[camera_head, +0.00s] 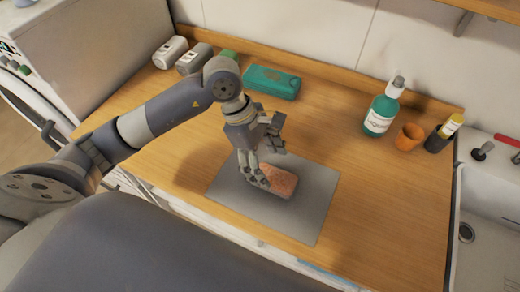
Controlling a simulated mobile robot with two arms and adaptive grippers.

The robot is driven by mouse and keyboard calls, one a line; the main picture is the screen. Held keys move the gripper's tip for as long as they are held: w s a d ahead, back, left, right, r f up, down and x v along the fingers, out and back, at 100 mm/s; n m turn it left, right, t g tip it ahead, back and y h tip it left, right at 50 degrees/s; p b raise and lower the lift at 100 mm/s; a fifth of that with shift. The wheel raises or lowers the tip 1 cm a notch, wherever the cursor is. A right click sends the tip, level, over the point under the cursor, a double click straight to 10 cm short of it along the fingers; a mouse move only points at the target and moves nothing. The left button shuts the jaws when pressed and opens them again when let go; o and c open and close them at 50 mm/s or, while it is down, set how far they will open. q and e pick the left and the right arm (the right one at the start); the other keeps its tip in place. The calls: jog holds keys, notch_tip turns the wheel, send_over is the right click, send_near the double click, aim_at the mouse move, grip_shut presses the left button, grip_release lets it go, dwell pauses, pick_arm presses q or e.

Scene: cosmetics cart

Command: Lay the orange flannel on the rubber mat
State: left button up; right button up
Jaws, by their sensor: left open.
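The orange flannel (281,182) is a small, speckled orange-pink folded piece. It lies on the grey rubber mat (312,212), a flat sheet near the front edge of the wooden counter. My left gripper (268,168) is over the flannel's left end, with its fingers apart. Its fingers hide part of the flannel, and I cannot tell whether they touch it. My right gripper is not in view.
A teal box (272,82) and several small containers stand at the back. A green pump bottle (381,112), an orange cup (408,137) and a dark yellow-topped bottle (443,134) stand to the right, beside a sink (492,200). The counter right of the mat is clear.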

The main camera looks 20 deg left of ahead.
pick_arm(q)
jog(key=b+v, duration=0.1)
jog(key=v, duration=0.5)
dwell(0.3)
